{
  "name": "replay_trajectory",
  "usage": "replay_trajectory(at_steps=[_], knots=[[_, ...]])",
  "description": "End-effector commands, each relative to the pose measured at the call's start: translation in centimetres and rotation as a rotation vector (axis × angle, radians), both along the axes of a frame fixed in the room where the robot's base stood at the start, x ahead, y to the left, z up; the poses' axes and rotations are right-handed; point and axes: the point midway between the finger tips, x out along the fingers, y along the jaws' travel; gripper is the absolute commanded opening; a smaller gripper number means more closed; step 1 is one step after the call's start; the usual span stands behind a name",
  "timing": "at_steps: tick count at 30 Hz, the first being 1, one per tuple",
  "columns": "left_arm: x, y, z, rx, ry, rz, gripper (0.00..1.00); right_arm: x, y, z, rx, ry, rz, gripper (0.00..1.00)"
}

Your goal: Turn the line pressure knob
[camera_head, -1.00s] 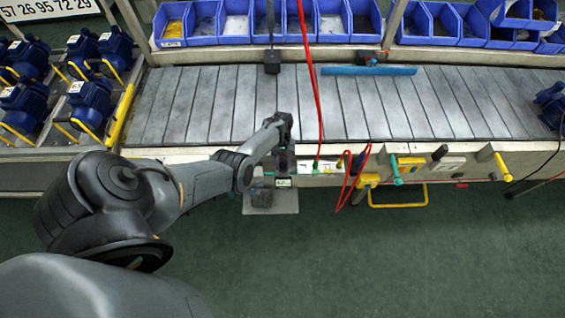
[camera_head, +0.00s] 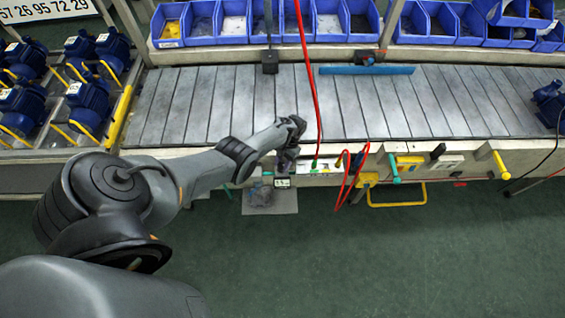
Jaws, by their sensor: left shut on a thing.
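My left arm reaches in from the left to the front rail of the conveyor. My left gripper (camera_head: 284,165) points down at the rail, beside a small dark unit with a pale display (camera_head: 282,183). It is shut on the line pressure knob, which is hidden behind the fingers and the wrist. How far the knob is turned cannot be seen. My right gripper is not in view.
A red hose (camera_head: 307,80) hangs close right of my left gripper. A red cable loop (camera_head: 352,175), a teal handle (camera_head: 395,168) and a yellow handle (camera_head: 501,165) sit further right along the rail. The slatted conveyor (camera_head: 220,105) lies behind; blue motors (camera_head: 88,100) stand left.

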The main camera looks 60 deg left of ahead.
Motion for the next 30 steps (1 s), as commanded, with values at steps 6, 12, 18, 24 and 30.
replay_trajectory(at_steps=[6, 12, 18, 24, 30], knots=[[0.02, 0.02, 0.0, 0.001, -0.001, -0.025, 0.07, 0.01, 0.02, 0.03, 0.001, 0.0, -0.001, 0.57], [0.03, 0.01, 0.0, 0.0, -0.001, -0.026, 0.07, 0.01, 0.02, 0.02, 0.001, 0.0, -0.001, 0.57], [0.02, 0.01, -0.01, 0.001, -0.001, -0.025, 0.47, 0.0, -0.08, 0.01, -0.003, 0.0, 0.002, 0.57], [0.02, 0.0, -0.01, 0.0, -0.001, -0.025, 0.62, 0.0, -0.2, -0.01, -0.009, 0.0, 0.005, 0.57], [0.05, 0.0, 0.08, 0.0, -0.001, -0.025, 0.62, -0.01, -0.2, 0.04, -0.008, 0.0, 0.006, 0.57]])
